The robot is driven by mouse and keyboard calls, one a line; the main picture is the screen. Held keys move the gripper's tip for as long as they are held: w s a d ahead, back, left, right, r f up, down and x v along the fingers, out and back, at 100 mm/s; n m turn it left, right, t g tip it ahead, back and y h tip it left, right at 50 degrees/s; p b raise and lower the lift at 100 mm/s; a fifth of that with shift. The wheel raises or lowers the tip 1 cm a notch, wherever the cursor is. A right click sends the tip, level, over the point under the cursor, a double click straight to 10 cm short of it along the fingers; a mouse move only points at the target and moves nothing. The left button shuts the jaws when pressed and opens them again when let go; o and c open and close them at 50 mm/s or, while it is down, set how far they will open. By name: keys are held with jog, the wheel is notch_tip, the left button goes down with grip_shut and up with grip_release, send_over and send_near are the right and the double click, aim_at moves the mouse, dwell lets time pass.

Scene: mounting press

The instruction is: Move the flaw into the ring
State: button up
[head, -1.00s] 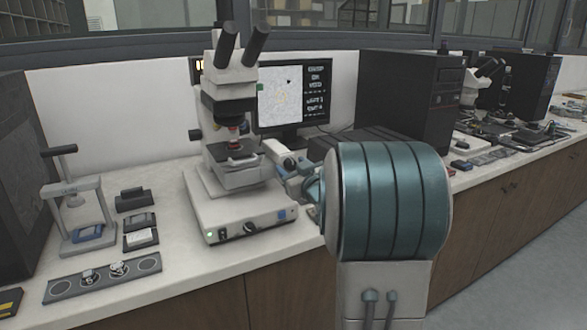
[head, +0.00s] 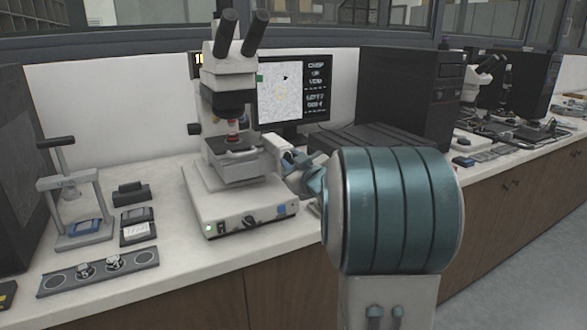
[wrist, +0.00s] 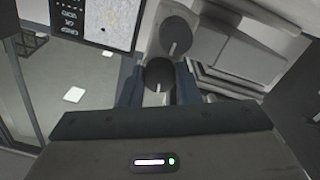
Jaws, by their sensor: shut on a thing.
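The microscope (head: 238,125) stands on the bench with its stage (head: 232,142) under the objective. The monitor (head: 290,92) behind it shows a pale speckled picture with a small dark spot, the flaw (head: 285,78), in its upper part. My gripper (head: 302,168) is at the microscope's right side, partly hidden by my arm. In the wrist view, the blue fingers of my gripper (wrist: 158,88) are shut on a dark round knob (wrist: 160,73). A second dark knob (wrist: 176,36) is just beyond it.
A small hand press (head: 72,195), a dark strip with round wells (head: 97,272) and small dark blocks (head: 130,194) are on the bench to the left. A black computer tower (head: 408,92) stands right of the monitor. The bench front is clear before the microscope.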

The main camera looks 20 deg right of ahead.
jog(key=shift+n+b, duration=1.7)
jog(key=shift+n, duration=0.1)
jog(key=o, duration=1)
jog(key=shift+c, duration=0.2)
jog(key=shift+s, duration=0.1)
jog(key=s+p, duration=0.1)
jog(key=s, duration=1.2)
jog(key=shift+s, duration=0.3)
jog(key=shift+d+f, duration=0.1)
jog(key=shift+f, duration=0.05)
jog(key=shift+c, duration=0.3)
